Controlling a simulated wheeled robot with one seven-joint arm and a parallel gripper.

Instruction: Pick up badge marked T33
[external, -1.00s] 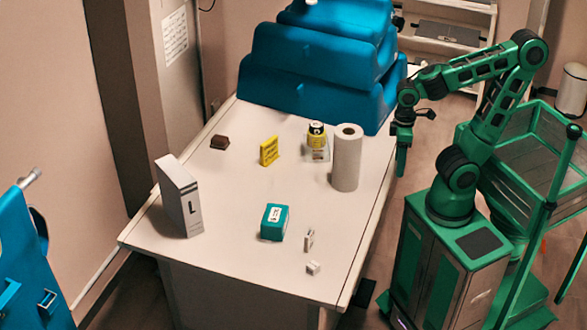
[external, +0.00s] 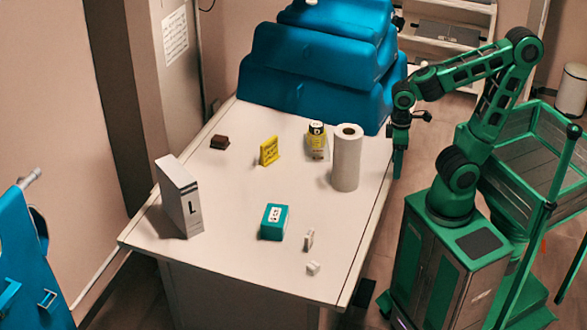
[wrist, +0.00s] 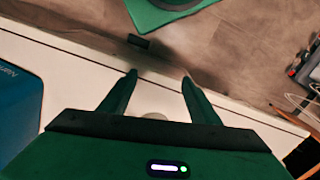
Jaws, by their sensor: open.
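I cannot read T33 on anything in view. Two small white pieces stand near the table's front right corner, an upright one (external: 309,239) and a lower one (external: 313,268); their markings are too small to tell, and either could be the badge. My gripper (external: 398,174) is at the table's right edge, right of the paper roll and well behind the white pieces. In the wrist view my gripper (wrist: 159,76) has its two fingers apart with nothing held, pointing over the table edge. Neither small piece shows clearly there.
On the table (external: 235,265) are a paper roll (external: 346,160), a yellow-black can (external: 317,138), a yellow packet (external: 269,151), a brown block (external: 220,142), a teal box (external: 273,222) and a tall box marked L (external: 179,197). Blue bins (external: 310,95) fill the back.

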